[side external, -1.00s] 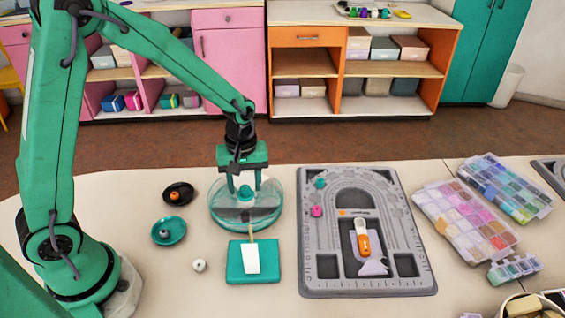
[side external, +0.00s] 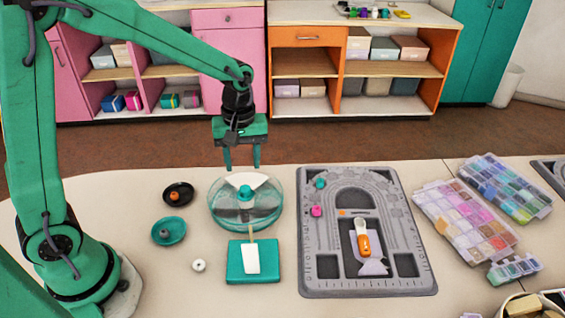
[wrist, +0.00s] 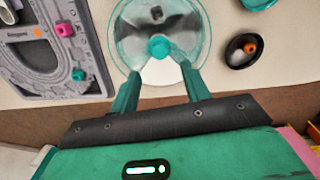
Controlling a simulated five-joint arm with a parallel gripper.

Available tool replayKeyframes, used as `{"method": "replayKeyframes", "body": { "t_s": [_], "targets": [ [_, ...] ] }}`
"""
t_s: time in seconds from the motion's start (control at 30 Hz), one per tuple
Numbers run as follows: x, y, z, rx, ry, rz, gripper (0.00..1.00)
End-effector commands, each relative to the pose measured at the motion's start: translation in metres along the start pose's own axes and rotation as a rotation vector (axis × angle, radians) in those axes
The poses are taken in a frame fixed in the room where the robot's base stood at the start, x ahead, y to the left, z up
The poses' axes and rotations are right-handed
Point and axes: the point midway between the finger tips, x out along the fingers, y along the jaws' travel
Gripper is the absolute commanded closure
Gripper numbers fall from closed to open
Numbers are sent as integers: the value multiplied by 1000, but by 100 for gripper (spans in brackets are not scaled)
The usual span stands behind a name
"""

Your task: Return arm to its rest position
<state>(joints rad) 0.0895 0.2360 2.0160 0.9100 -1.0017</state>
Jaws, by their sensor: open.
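My gripper (side external: 242,168) is open and empty, raised above the far edge of the table, behind the round clear dish. In the wrist view my gripper (wrist: 160,84) shows its two fingers apart, with the dish beyond them. The round clear dish (side external: 225,218) stands on the table with a teal knob (side external: 246,192) at its middle and a white wedge on it. The dish also shows in the wrist view (wrist: 127,32), with its teal knob (wrist: 159,47) seen between the fingers.
A black dish (side external: 178,194) and a teal dish (side external: 168,232) each hold a bead. A teal square (side external: 240,275), a grey bead board (side external: 315,250) and clear bead boxes (side external: 465,220) lie on the table. Shelves (side external: 350,60) stand behind. The air around my gripper is clear.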

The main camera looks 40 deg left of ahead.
Motion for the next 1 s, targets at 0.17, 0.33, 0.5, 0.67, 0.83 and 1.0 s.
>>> {"method": "replayKeyframes", "body": {
  "t_s": [0.17,0.33,0.5,0.67,0.83,1.0],
  "targets": [
    [-3,-2,0,11,4,6,53],
    [-17,-9,3,60,22,31,53],
    [-40,-24,8,155,57,74,53],
    [-64,-43,16,267,105,118,53],
    [-84,-64,26,387,162,158,53],
    [-101,-84,36,505,226,190,53]
  ]
}}
